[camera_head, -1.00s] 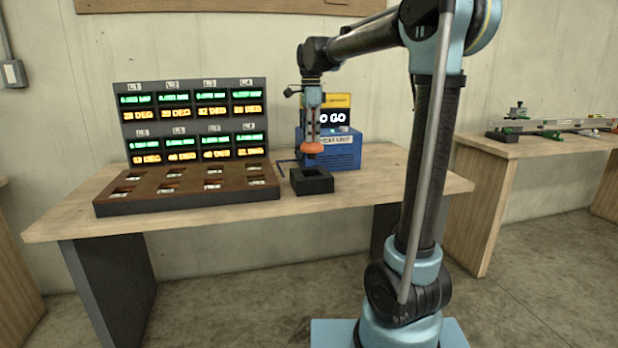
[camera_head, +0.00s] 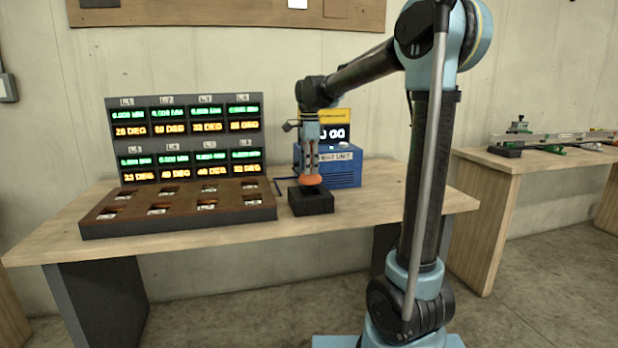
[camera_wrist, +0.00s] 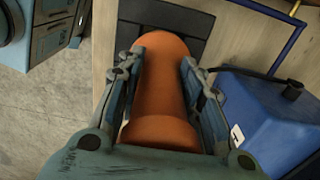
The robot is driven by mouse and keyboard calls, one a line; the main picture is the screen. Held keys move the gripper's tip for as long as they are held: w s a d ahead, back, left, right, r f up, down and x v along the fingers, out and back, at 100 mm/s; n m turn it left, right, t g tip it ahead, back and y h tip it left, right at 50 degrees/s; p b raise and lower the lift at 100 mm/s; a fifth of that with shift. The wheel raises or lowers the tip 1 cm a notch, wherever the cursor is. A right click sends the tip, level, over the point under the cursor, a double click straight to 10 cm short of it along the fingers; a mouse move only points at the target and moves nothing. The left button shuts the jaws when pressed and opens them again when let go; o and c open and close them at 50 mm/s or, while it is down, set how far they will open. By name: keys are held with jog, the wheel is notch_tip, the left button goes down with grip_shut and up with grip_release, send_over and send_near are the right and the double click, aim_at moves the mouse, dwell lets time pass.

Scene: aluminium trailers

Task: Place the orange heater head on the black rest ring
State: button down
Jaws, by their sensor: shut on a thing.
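The orange heater head (camera_head: 313,180) is held in my gripper (camera_head: 312,170), upright and just above the black rest ring (camera_head: 311,203). In the head view its lower edge is close over the ring's opening; I cannot tell whether they touch. In the wrist view the heater head (camera_wrist: 163,85) lies between the two fingers of my gripper (camera_wrist: 165,75), which are shut on it. The black rest ring (camera_wrist: 165,18) shows beyond the heater head, partly hidden by it.
The blue heat unit (camera_head: 340,172) stands right behind the ring; it also shows in the wrist view (camera_wrist: 265,120). A brown slotted board (camera_head: 180,207) with a display panel (camera_head: 187,140) lies left on the wooden bench (camera_head: 400,203). Bench space right of the ring is clear.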

jog(key=shift+f, duration=1.85)
jog(key=shift+f, duration=0.1)
jog(key=c, duration=1.1)
grip_release()
notch_tip(320, 180, up, 12)
jog(key=shift+r, duration=0.1)
